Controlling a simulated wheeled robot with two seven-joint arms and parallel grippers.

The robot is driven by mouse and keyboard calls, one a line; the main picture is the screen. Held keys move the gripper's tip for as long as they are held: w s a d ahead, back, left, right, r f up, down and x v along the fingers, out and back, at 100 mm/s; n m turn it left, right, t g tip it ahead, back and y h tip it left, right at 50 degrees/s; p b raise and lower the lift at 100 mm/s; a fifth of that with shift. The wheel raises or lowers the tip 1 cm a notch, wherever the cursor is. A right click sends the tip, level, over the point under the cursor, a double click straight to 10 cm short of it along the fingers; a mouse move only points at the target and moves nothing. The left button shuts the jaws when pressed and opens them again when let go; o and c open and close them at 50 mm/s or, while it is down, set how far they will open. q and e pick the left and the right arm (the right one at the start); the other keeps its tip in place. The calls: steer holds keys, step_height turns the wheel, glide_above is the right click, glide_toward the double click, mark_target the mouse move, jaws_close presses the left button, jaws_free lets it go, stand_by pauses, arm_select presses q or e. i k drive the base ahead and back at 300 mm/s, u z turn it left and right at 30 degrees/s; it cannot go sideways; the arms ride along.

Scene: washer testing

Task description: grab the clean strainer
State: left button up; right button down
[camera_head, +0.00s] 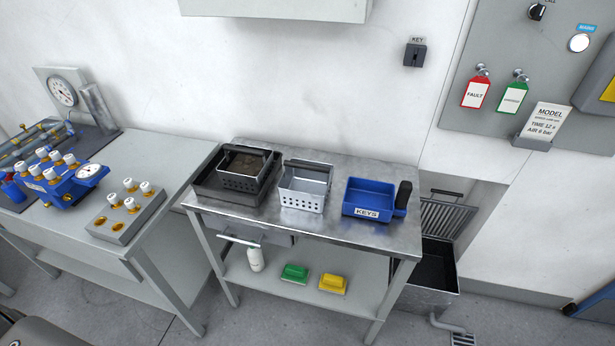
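A clean, bright metal strainer (304,188) with small holes in its front wall stands upright on the middle of the steel table (375,232). Just left of it, a second strainer (245,168) with a brown, dirty-looking inside sits in a dark tray (212,188). The clean strainer appears empty. Neither of my grippers shows in the head view.
A blue KEYS bin (362,212) with a black item at its right stands right of the clean strainer. The lower shelf holds a white bottle (255,259), a green brush (294,273) and a yellow brush (333,283). A dark sink (432,268) stands at right.

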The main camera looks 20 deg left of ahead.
mark_target(304, 184)
steer(key=k, duration=0.65)
steer(key=z, duration=0.8)
steer(key=i, duration=1.5)
steer(key=u, duration=0.8)
